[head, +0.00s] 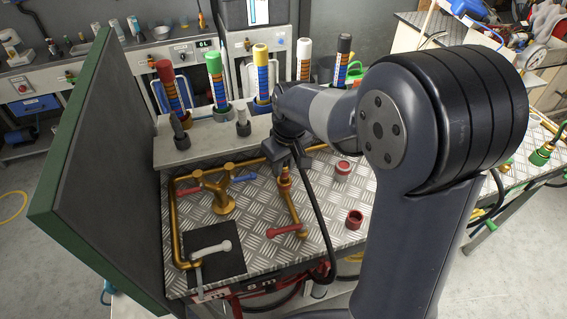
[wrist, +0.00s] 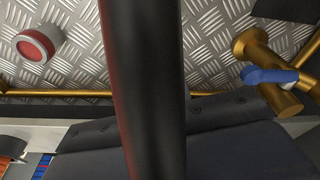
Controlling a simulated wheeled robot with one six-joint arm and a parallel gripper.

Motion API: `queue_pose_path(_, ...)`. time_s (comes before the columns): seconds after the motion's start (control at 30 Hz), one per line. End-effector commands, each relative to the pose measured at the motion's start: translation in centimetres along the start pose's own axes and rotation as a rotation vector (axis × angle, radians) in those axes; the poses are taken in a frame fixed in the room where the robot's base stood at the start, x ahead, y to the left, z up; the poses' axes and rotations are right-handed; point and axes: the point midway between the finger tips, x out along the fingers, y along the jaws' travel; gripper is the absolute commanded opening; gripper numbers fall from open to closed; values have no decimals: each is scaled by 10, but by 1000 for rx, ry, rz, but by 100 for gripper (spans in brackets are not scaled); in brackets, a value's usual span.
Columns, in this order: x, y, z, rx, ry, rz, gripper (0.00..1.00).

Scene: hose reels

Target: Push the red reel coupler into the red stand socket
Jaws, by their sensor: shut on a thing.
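In the head view my gripper (head: 289,160) points down over the metal plate, shut on the end of a black hose (head: 316,205). A brass and orange-red fitting (head: 285,180) shows just below the fingers, at the top of a brass pipe with a red lever (head: 285,230). I cannot tell whether this fitting is the held coupler or part of the pipe, or whether they touch. The hose fills the middle of the wrist view (wrist: 145,90) and hides the fingertips. A red-topped round piece (head: 343,168) stands right of my gripper; a red open ring (head: 354,218) stands nearer.
A brass branched pipe (head: 224,190) with red and blue levers stands on the left. A grey lever (head: 212,250) lies over a black mat. Several colour-capped columns (head: 218,80) stand behind. A green-edged panel (head: 85,150) bounds the left side.

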Motion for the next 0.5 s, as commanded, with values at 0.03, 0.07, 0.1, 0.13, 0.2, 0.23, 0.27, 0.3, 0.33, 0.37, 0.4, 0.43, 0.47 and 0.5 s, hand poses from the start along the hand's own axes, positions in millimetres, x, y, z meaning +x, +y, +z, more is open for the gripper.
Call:
queue_pose_path(0.03,2,0,0,0,0,0,0)
queue_pose_path(0.07,2,0,0,0,0,0,0)
queue_pose_path(0.1,3,0,0,0,1,0,0)
queue_pose_path(0.13,2,0,0,0,1,0,0)
queue_pose_path(0.2,2,0,0,0,1,0,0)
queue_pose_path(0.23,2,0,0,0,1,0,0)
queue_pose_path(0.27,2,0,0,0,1,0,0)
queue_pose_path(0.3,3,0,0,0,1,0,0)
queue_pose_path(0.33,4,0,1,0,1,0,0)
queue_pose_path(0.37,6,0,1,0,1,0,0)
queue_pose_path(0.4,7,0,1,0,1,0,0)
queue_pose_path(0.43,6,0,1,0,1,0,21)
queue_pose_path(0.47,6,0,1,0,1,0,24)
queue_pose_path(0.5,6,0,1,0,1,0,27)
